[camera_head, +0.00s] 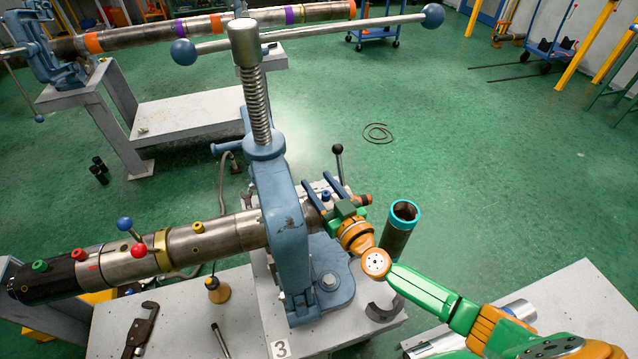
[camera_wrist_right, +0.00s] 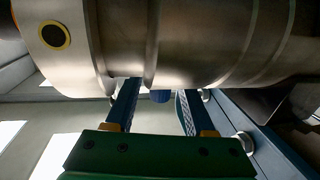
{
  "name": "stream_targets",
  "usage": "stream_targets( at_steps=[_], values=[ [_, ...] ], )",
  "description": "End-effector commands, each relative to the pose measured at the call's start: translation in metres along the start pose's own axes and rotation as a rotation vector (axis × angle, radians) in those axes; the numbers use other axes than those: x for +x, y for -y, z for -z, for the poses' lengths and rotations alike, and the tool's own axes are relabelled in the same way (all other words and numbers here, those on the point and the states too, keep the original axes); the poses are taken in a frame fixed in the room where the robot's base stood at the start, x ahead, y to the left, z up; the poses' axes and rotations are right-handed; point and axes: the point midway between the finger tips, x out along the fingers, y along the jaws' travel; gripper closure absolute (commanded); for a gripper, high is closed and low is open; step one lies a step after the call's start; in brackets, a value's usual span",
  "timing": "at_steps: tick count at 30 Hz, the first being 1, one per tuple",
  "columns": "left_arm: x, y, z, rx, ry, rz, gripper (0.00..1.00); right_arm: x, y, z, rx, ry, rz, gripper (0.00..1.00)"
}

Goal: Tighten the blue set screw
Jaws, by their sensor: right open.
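The pipe (camera_head: 225,236) lies clamped in the blue vise (camera_head: 285,225). The small blue set screw (camera_head: 326,195) sits at the right end of the pipe; in the right wrist view it is a small blue shape (camera_wrist_right: 160,96) below the pipe's edge. My right gripper (camera_head: 319,186) reaches in from the right, open, with one dark blue finger on each side of the screw. In the wrist view the fingers (camera_wrist_right: 158,90) stand apart from the screw, with gaps on both sides. My left gripper is not in view.
Green (camera_head: 39,266), red (camera_head: 78,254) and yellow (camera_head: 197,227) set screws sit further left on the pipe. A black-knobbed lever (camera_head: 337,149) stands behind my right gripper. A teal-rimmed pipe piece (camera_head: 401,228) stands to its right. Green floor beyond is mostly clear.

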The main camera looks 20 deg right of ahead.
Motion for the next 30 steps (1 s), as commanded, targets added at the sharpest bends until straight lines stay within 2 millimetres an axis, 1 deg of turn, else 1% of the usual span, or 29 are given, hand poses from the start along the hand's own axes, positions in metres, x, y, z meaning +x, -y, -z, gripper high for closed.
stream_targets(
  at_steps=[3, 8, 9, 11, 12, 14, 18, 20, 23, 24, 25, 27, 30],
  values=[
    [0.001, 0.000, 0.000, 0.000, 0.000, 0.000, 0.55, 0.005, 0.000, 0.000, 0.000, 0.000, 0.001, 0.46],
    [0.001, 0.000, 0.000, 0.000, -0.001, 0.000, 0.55, 0.004, 0.000, 0.000, 0.000, 0.001, 0.001, 0.46],
    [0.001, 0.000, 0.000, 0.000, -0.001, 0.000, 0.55, 0.004, 0.000, 0.000, 0.000, 0.001, 0.001, 0.57],
    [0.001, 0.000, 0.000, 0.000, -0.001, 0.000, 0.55, 0.004, 0.000, 0.000, 0.000, 0.001, 0.001, 0.73],
    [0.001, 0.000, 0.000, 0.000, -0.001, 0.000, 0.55, 0.004, 0.000, 0.000, 0.000, 0.001, 0.001, 0.84],
    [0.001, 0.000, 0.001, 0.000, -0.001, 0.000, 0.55, 0.004, 0.000, 0.000, 0.000, 0.001, 0.001, 1.00],
    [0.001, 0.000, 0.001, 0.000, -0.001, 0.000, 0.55, 0.004, 0.000, 0.000, 0.000, 0.001, 0.001, 1.00],
    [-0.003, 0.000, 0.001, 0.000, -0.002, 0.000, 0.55, 0.004, 0.000, 0.002, 0.001, 0.001, -0.009, 1.00],
    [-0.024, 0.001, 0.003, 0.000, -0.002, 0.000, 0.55, 0.005, -0.002, 0.008, 0.006, 0.005, -0.079, 1.00],
    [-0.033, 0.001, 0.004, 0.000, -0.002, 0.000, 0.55, 0.004, -0.002, 0.009, 0.007, 0.006, -0.122, 1.00],
    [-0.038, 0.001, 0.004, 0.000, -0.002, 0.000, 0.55, 0.004, -0.003, 0.009, 0.008, 0.005, -0.156, 1.00],
    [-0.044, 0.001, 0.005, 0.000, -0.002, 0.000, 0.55, 0.004, -0.005, 0.006, 0.008, 0.005, -0.232, 1.00],
    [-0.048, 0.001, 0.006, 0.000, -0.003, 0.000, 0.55, 0.003, -0.008, 0.003, 0.006, 0.002, -0.320, 1.00]
  ],
)
